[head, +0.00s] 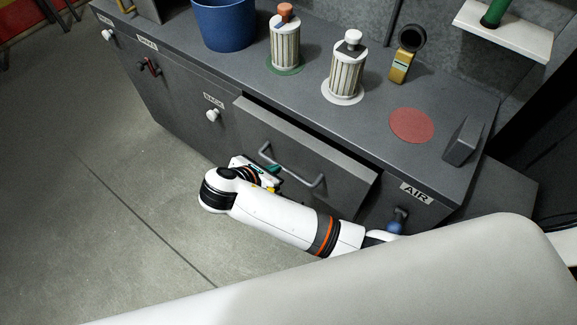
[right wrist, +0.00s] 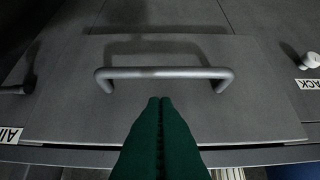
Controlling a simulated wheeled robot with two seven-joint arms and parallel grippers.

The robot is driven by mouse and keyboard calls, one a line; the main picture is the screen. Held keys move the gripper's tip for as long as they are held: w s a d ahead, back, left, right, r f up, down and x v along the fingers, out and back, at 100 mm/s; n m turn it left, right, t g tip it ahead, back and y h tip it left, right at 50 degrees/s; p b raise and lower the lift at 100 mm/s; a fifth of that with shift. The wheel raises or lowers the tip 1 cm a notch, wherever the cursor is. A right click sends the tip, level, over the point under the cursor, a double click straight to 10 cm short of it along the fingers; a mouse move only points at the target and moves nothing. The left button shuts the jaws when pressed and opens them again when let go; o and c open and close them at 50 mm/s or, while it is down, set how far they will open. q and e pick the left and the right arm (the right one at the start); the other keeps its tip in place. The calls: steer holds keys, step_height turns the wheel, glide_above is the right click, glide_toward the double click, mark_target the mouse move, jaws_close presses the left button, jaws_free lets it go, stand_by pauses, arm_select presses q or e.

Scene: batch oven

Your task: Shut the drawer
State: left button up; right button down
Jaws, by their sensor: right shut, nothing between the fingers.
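The drawer (head: 335,170) is a grey front in the dark cabinet, standing out from it with a narrow dark gap along its top edge. Its grey bar handle (head: 318,182) also shows in the right wrist view (right wrist: 165,73). My right gripper (head: 273,171) is at the drawer front, near the handle's left part in the head view. In the right wrist view its green fingers (right wrist: 160,102) are pressed together, empty, with tips just below the handle bar in the picture. I cannot tell whether they touch the drawer front (right wrist: 245,110). My left gripper is not in view.
On the cabinet top (head: 225,70) stand a blue bucket (head: 224,25), two ribbed canisters (head: 284,42), a yellow gauge-like item (head: 401,65) and a red disc (head: 411,125). A white knob (head: 212,115) and a blue AIR knob (head: 396,222) flank the drawer. The floor left is clear.

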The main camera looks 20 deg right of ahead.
mark_target(297, 151)
steer(key=b+x, duration=0.1)
steer(key=x, duration=0.8)
steer(key=shift+w+d+f, duration=0.1)
steer(key=shift+d+f, duration=0.05)
steer(key=shift+f, duration=0.05)
steer(key=shift+w+d+r+p, duration=0.1)
steer(key=shift+d+r+p, duration=0.05)
steer(key=shift+p, duration=0.15)
steer(key=w+d+p, duration=0.1)
steer(key=p, duration=0.1)
steer(key=w+d+p, duration=0.1)
steer(key=d, duration=0.1)
steer(key=shift+w+d+r+p, duration=0.15)
steer(key=shift+w+d+p, duration=0.15)
steer(key=shift+w+p, duration=0.1)
steer(key=shift+w+d, duration=0.1)
steer(key=shift+d, duration=0.1)
